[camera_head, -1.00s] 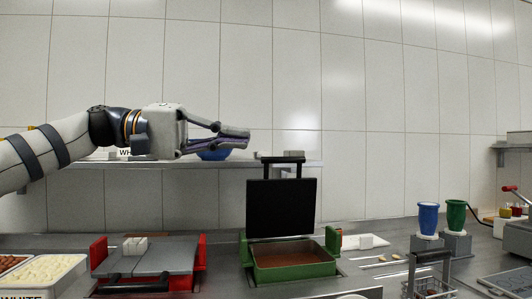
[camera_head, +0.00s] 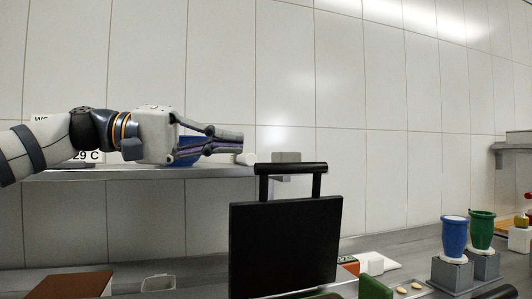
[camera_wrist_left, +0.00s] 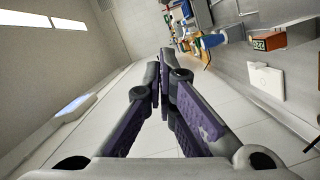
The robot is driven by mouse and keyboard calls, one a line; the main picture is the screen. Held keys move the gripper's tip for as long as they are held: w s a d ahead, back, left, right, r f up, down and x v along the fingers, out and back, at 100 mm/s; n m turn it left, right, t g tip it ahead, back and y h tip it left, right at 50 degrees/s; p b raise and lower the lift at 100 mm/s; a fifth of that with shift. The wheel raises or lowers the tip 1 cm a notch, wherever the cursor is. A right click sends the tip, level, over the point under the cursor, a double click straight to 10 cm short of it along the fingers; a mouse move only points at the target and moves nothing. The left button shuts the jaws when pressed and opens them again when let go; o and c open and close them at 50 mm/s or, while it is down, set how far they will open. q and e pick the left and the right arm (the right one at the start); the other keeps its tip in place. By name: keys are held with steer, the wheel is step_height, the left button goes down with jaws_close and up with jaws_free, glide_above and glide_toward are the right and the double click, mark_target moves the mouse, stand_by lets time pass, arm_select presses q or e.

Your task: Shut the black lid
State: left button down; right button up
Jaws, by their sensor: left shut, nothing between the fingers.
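The black lid (camera_head: 285,245) stands upright and open in the head view, its bar handle (camera_head: 290,168) at the top. My left gripper (camera_head: 238,144) comes in from the left and is shut and empty. In the picture it sits above and left of the handle, apart from it. In the left wrist view its purple-padded fingers (camera_wrist_left: 160,72) are together with nothing between them. My right gripper is not in view.
A wall shelf (camera_head: 130,173) runs behind my left arm, with a blue bowl (camera_head: 187,150) on it partly hidden by the gripper. A blue cup (camera_head: 454,236) and a green cup (camera_head: 481,230) stand on grey blocks at right. A brown surface (camera_head: 70,286) shows at lower left.

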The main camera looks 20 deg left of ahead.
arm_select(q)
steer(key=s+d+f, duration=0.1)
steer(key=d+f, duration=0.1)
steer(key=d, duration=0.4)
steer(key=shift+d, duration=0.4)
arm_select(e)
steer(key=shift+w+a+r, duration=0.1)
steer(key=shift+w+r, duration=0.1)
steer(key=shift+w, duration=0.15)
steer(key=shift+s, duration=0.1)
